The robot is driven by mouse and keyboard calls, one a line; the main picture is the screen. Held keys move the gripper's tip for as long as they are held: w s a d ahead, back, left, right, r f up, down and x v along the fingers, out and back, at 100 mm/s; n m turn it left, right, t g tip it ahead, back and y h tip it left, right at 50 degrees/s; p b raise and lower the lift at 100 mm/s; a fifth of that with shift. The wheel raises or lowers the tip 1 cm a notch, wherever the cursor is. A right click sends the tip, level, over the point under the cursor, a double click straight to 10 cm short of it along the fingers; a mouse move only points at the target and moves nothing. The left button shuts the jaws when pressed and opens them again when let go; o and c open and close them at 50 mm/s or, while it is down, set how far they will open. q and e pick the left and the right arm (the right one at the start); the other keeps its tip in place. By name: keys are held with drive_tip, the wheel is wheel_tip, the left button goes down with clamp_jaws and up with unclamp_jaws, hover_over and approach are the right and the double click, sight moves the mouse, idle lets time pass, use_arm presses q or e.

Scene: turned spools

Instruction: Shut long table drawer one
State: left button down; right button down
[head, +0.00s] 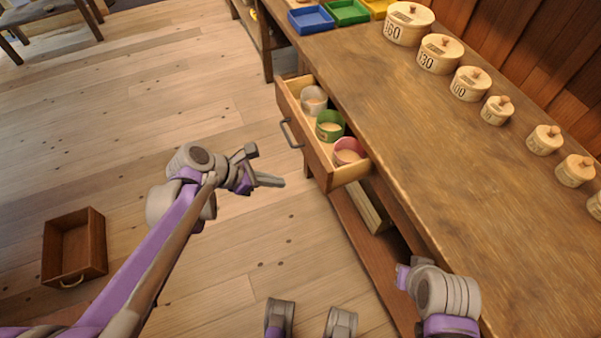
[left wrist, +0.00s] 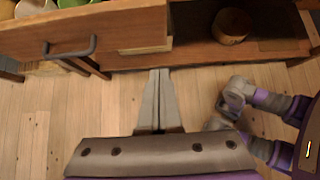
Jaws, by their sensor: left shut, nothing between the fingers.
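The open table drawer (head: 350,174) sticks out from the left side of the long wooden table (head: 400,120). It holds a white, a green and a pink cup. Its dark bar handle (head: 290,133) is on the front, and shows in the left wrist view (left wrist: 72,47). My left gripper (head: 276,181) is shut and empty, in front of the drawer's near end and apart from it. In the left wrist view its closed fingers (left wrist: 158,78) point toward the table below and right of the handle. My right arm is at the table's near edge; its gripper does not show.
Lidded wooden canisters (head: 440,54) line the table's back. Blue (head: 311,19) and green (head: 347,11) trays stand at its far end. An open shelf below the table holds a round wooden pot (left wrist: 230,25). A wooden box (head: 75,247) lies on the mostly clear floor.

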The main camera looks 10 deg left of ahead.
sight(364, 163)
use_arm(q)
drive_tip(key=x, duration=0.3)
drive_tip(key=d+r+b+x, duration=0.1)
drive_tip(key=x, duration=0.3)
drive_tip(key=b+x, duration=0.1)
drive_tip(key=x, duration=0.3)
drive_tip(key=shift+w+d+r, duration=0.15)
drive_tip(key=shift+w+d, duration=0.1)
drive_tip(key=shift+w, duration=0.05)
drive_tip(key=shift+w+d, duration=0.3)
drive_tip(key=shift+d, duration=0.05)
drive_tip(key=shift+d, duration=0.1)
drive_tip(key=w+d, duration=0.2)
drive_tip(key=d, duration=0.2)
drive_tip(key=w+d, duration=0.3)
drive_tip(key=d, duration=0.1)
drive_tip(key=w+d+b, duration=0.1)
drive_tip(key=w+d, duration=0.2)
drive_tip(key=d, duration=0.1)
drive_tip(key=shift+w, duration=0.1)
drive_tip(key=shift+w+d, duration=0.15)
drive_tip(key=shift+d, duration=0.05)
drive_tip(key=shift+r, duration=0.1)
drive_tip(key=shift+w+d+r, duration=0.1)
